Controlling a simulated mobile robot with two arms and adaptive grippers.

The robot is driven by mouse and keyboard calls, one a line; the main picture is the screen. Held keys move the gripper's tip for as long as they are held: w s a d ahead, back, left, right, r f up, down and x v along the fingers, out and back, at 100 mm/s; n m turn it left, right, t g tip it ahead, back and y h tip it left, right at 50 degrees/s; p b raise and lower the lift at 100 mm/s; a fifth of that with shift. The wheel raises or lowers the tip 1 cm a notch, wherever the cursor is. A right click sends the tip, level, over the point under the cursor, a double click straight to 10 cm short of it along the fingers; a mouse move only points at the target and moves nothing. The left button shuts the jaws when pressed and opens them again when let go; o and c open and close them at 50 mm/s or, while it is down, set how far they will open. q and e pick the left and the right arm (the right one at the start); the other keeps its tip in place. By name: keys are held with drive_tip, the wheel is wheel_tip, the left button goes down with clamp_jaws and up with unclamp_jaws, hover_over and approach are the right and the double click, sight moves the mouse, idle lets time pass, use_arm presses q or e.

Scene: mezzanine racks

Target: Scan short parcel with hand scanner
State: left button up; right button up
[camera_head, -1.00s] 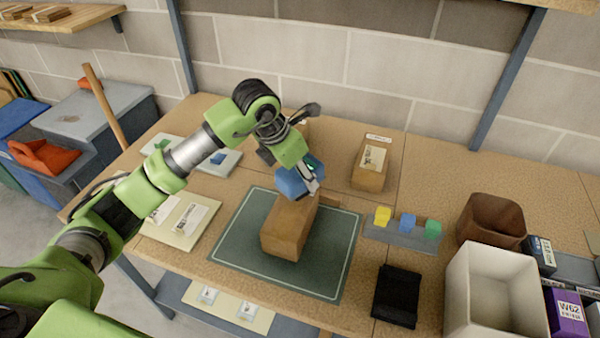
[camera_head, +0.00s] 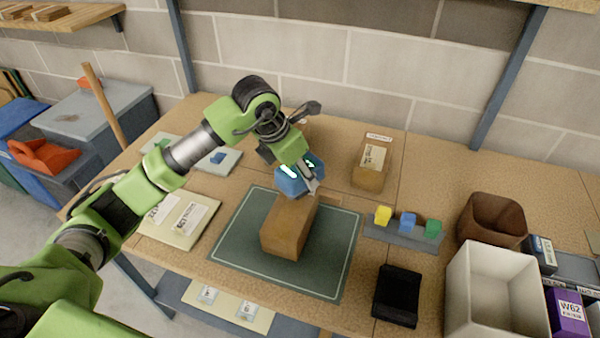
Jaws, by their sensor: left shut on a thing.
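A plain brown cardboard parcel (camera_head: 287,228) stands on the green mat (camera_head: 235,244) on the table. No label shows on its visible faces. My left gripper (camera_head: 308,178) is at the parcel's far end, shut on a blue hand scanner (camera_head: 290,183) with a bright light strip on it. The scanner is just above or beside the parcel's far edge; I cannot tell whether they touch. A second brown parcel (camera_head: 369,178) with a white label lies behind and to the right of the mat. My right gripper is not in view.
A black stand (camera_head: 397,296) and a rack with yellow, blue and green blocks (camera_head: 405,237) are right of the mat. A white bin (camera_head: 456,302) and brown bin (camera_head: 490,222) stand farther right. Labelled flat packs (camera_head: 178,222) lie left. The wall is behind.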

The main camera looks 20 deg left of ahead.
use_arm(q)
drive_tip(key=shift+r+p, duration=1.4)
drive_tip(key=shift+r, duration=1.7)
